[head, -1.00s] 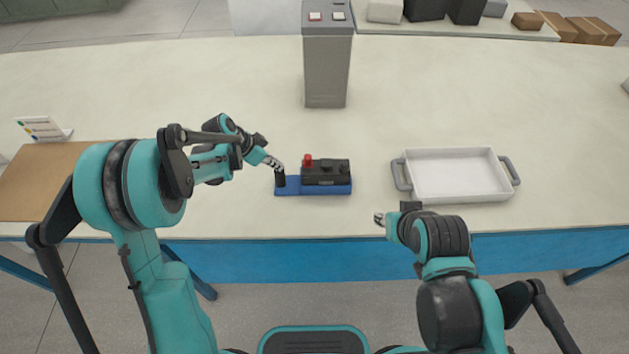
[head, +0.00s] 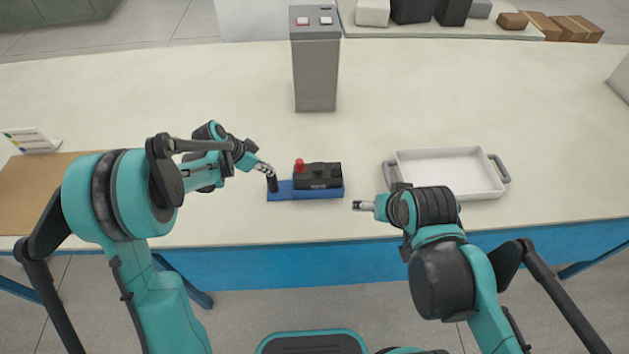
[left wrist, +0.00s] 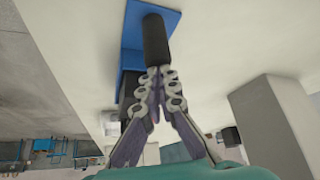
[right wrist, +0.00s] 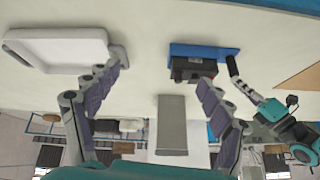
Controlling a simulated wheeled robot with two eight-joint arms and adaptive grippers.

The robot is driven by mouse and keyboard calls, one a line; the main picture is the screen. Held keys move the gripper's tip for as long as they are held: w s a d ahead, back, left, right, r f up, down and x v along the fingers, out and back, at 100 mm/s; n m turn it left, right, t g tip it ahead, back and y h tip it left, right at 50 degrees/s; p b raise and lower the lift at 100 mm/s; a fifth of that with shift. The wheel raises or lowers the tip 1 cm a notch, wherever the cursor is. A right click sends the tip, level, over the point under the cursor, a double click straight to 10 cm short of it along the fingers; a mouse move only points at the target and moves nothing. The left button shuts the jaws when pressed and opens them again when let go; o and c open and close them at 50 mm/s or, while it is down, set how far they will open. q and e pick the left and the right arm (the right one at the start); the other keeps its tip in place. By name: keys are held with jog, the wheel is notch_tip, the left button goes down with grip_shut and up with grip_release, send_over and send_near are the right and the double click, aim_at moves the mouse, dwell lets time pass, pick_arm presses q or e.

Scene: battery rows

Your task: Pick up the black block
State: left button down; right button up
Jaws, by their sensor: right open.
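The black block (head: 272,184), a small dark cylinder, is at the left end of the blue base (head: 282,196). In the left wrist view the block (left wrist: 156,40) is at my fingertips, in front of the blue base (left wrist: 172,18). My left gripper (head: 268,170) is shut on one end of it. Whether the block touches the base cannot be told. A black device (head: 318,176) with a red knob (head: 299,166) sits on the base's right part. My right gripper (right wrist: 145,75) is open and empty, near the table's front edge, right of the base.
A white tray (head: 450,191) with grey handles lies to the right. A grey pillar box (head: 315,80) with two buttons stands behind the base. A brown board (head: 30,195) and a small sign (head: 32,140) are at the left. The table between them is mostly clear.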

jog(key=w+a+r+m+g, duration=0.25)
jog(key=w+m, duration=0.25)
jog(key=w, duration=0.4)
jog(key=m+g, duration=0.4)
jog(key=m, duration=0.7)
send_over(318, 174)
jog(key=w, duration=0.1)
jog(key=f, duration=0.8)
jog(key=shift+w+d+f, duration=0.15)
jog(key=shift+d+f, duration=0.2)
jog(key=shift+f, duration=0.05)
notch_tip(318, 174, down, 6)
jog(key=shift+w+a+f, duration=0.1)
jog(key=shift+w, duration=0.05)
jog(key=shift+a+f, duration=0.2)
jog(key=shift+f, duration=2.9)
jog(key=shift+r, duration=0.1)
grip_shut()
notch_tip(318, 174, up, 10)
